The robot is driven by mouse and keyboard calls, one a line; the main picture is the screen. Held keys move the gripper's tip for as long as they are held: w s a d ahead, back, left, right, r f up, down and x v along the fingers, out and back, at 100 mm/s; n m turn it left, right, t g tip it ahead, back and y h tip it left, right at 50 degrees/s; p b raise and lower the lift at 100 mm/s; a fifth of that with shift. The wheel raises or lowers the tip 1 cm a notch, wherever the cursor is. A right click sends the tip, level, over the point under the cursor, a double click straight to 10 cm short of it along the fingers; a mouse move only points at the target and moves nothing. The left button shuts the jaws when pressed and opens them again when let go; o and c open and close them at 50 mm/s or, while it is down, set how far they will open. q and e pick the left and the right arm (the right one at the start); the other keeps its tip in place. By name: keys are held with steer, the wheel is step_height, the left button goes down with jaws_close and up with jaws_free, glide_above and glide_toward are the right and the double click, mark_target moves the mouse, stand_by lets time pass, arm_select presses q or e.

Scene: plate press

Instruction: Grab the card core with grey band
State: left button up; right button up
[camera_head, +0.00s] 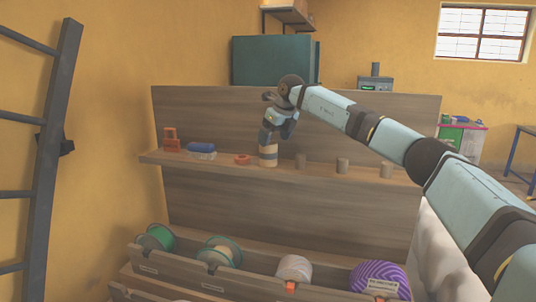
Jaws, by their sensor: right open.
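A tan, cylindrical card core (268,156) stands upright on the wooden shelf, left of its middle. It has banding around it, but the band's colour is too small to tell surely. My right gripper (275,137) comes in from the right and points down, its fingers at the core's top. It is open. I cannot tell whether the fingers are around the core or just above it. My left gripper is not in view.
Brown stubs (343,166) stand to the right on the shelf. An orange piece (242,159), a blue-topped item (200,149) and an orange holder (171,140) sit left. A lower bin (260,278) holds green spools (219,250), a pale roll (294,268) and a purple one (378,277).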

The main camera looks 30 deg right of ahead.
mark_target(270, 149)
steer(key=x, duration=0.2)
steer(key=p+x, duration=0.1)
steer(key=x, duration=0.2)
steer(key=shift+s+a+f, duration=0.1)
steer(key=shift+a, duration=0.15)
steer(key=c, duration=1)
